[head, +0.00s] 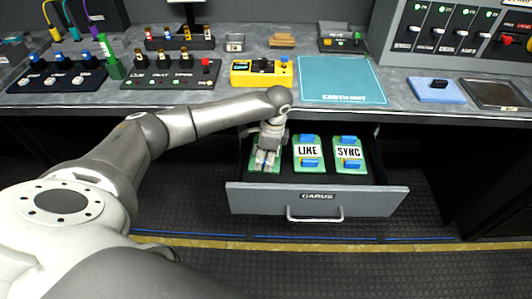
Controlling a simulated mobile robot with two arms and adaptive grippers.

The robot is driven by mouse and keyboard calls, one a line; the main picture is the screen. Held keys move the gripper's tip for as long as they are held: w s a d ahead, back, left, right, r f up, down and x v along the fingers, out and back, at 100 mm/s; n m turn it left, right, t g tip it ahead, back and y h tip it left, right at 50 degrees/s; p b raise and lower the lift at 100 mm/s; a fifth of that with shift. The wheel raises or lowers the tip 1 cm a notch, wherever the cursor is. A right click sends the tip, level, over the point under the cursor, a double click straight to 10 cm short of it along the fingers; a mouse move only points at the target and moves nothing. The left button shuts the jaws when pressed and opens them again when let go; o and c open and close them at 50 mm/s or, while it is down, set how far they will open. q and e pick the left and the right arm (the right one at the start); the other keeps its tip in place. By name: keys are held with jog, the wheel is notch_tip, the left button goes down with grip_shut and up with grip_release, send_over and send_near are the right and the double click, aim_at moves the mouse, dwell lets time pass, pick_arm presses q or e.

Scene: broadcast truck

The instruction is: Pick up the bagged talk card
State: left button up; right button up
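An open drawer (318,196) marked "CARDS" holds several green cards in a row. The leftmost card (276,166) is mostly hidden by my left gripper (265,166), so its label cannot be read. The middle card (308,151) appears to read "LIKE" or "LINE", and the right card (349,153) reads "SYNC"; both have blue pieces at top and bottom. My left gripper points down over the leftmost card. Whether its fingers touch or grip the card cannot be told. My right gripper is out of view.
The counter above the drawer carries a teal mat (341,80), a yellow box (261,73), a switch panel (171,75) and a blue pad (435,90). The counter's front edge overhangs the drawer's back. The drawer handle (315,214) faces the open floor.

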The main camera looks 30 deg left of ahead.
pick_arm(q)
grip_shut()
jog(key=shift+r, duration=0.15)
